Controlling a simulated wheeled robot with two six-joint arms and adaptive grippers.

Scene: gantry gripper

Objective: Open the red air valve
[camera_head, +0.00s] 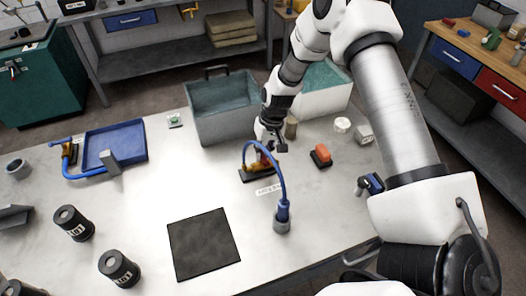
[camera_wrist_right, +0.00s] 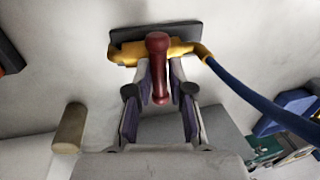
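The red air valve lever (camera_wrist_right: 158,70) stands on a yellow valve body (camera_wrist_right: 180,50) with a dark base plate (camera_wrist_right: 140,34) in the right wrist view. In the head view the yellow body (camera_head: 263,167) sits on the table, with the lever mostly hidden by my gripper. My left gripper is not in view.
A grey bin (camera_head: 222,110) and a pale bin (camera_head: 325,95) stand behind the valve. An orange block on a black base (camera_head: 321,156) is to its right. A black mat (camera_head: 203,245) lies in front. A blue tray (camera_head: 114,145) and dark canisters (camera_head: 73,222) are at left.

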